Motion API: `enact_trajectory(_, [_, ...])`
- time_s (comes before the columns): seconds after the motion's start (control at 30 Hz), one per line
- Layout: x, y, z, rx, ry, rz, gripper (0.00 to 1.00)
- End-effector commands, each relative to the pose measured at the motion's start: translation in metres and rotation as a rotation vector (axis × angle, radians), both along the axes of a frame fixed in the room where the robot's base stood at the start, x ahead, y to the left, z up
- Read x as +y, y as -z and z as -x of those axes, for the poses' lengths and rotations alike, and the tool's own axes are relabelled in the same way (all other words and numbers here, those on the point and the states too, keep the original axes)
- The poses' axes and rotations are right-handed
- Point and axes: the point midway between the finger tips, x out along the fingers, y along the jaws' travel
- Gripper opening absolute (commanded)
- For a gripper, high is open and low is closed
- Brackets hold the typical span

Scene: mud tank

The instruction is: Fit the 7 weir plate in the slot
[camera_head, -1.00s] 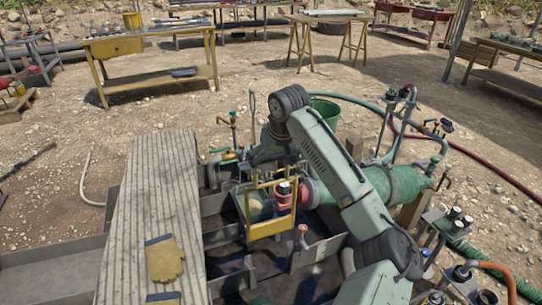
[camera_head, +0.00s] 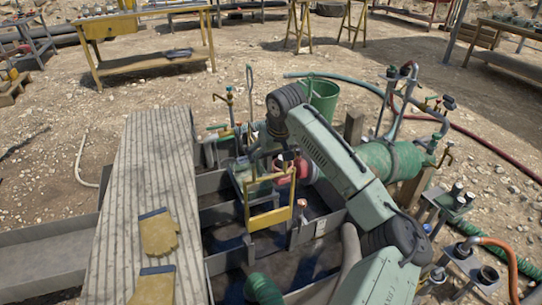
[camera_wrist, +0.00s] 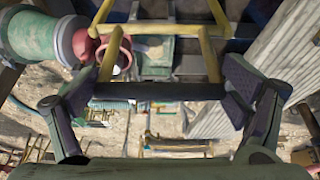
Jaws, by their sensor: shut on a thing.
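A yellow frame (camera_head: 269,218), which appears to be the weir plate's handle, hangs upright above the tank's grey channels in the head view. In the wrist view, its yellow bars (camera_wrist: 170,30) run up from a dark crossbar (camera_wrist: 160,91). My gripper (camera_wrist: 160,93) has a finger at each end of this crossbar, shut on it. The gripper shows only partly behind my arm in the head view. The tank (camera_head: 225,215) has several grey partition walls below the frame. I cannot make out the number 7, or which slot lies under the plate.
A plank walkway (camera_head: 150,190) with yellow gloves (camera_head: 158,233) runs left of the tank. A green pipe (camera_head: 393,165), a green bucket (camera_head: 322,96) and valves stand behind and right. A red fitting (camera_head: 301,170) is close behind the frame.

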Motion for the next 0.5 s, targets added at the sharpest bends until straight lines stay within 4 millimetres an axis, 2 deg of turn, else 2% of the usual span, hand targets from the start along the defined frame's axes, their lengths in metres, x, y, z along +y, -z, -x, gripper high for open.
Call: enact_trajectory(0.5, [-0.0022,-0.0007,0.0035,-0.001,0.000,-0.002,0.34])
